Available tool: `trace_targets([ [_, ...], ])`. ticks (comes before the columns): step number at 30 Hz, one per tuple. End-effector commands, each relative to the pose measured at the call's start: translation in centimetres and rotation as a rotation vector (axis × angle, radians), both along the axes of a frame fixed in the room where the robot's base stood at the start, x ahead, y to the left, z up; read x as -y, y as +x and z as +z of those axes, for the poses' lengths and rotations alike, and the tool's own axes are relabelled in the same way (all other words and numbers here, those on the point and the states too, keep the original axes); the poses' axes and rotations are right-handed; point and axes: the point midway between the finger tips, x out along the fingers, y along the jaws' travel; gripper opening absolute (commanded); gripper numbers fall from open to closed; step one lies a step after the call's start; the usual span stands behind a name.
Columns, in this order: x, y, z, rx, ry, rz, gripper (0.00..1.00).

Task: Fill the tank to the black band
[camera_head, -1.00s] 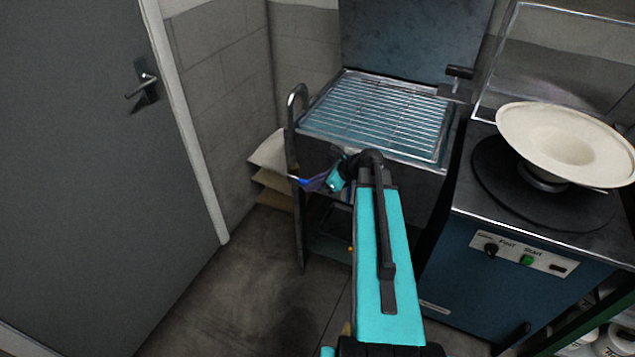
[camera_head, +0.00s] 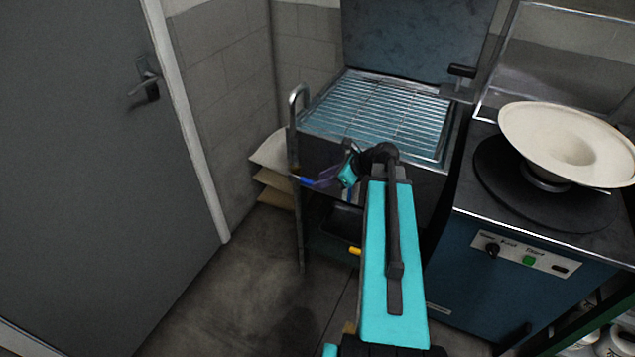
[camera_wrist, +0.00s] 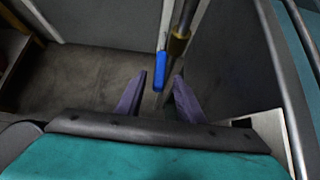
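The tank (camera_head: 325,155) is a metal box with a wire rack on top and its lid raised behind. A blue lever handle (camera_head: 306,181) sticks out at its front left; it also shows in the wrist view (camera_wrist: 161,70), beside a vertical pipe with a brass fitting (camera_wrist: 177,45). My gripper (camera_head: 322,179) is at the tank's front left, close to the right of the blue handle. In the wrist view its purple fingers (camera_wrist: 160,76) are apart, with the handle seen between their tips; I cannot tell whether they touch it. No black band can be made out.
A yellow handle (camera_head: 355,251) sits low under the tank. A metal rail (camera_head: 298,130) stands at the tank's left, with stacked pale sacks (camera_head: 272,170) behind. A blue press (camera_head: 500,255) bearing a cream hat (camera_head: 530,135) is at right. Floor before the door is clear.

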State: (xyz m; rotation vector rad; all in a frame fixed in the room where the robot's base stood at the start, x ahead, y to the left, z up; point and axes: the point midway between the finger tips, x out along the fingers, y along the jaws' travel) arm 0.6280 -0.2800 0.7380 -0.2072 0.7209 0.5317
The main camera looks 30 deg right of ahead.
Motion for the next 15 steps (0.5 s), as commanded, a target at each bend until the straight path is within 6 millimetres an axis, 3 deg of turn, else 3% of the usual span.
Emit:
trace_targets([
  [15,3.2,-4.9,5.4,0.002,-0.002,-0.003,0.34],
])
